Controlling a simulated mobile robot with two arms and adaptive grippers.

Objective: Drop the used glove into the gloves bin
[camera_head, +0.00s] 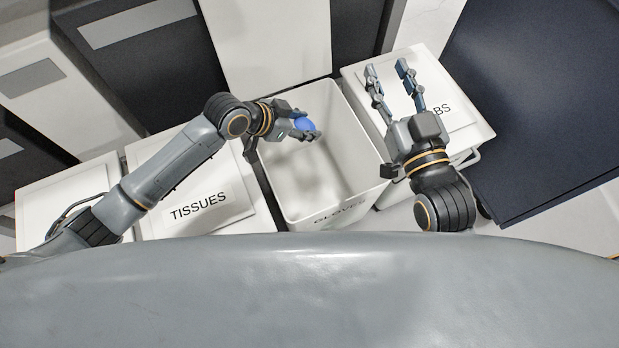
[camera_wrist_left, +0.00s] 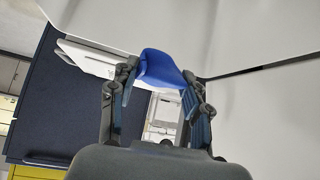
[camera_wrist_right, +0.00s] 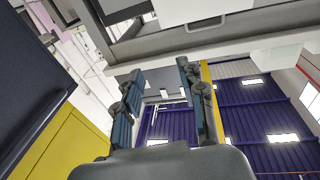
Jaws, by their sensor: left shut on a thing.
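The used glove (camera_head: 304,125) is a small blue bundle held between the fingers of my left gripper (camera_head: 303,127). It also shows in the left wrist view (camera_wrist_left: 160,68), pinched between both fingertips. The gloves bin (camera_head: 300,205) is a white, open-topped box with the label GLOVES on its near side. The glove and my left gripper are over the bin's opening, toward its far left part. The part of the bin floor in view looks empty. My right gripper (camera_head: 390,80) is open and empty above the lidded bin to the right.
A lidded white bin labelled TISSUES (camera_head: 160,215) stands left of the gloves bin. Another lidded bin (camera_head: 475,128), its label ending in BS, stands on the right. Beyond it is a dark navy panel (camera_head: 545,90). White and dark cabinets (camera_head: 265,40) stand behind.

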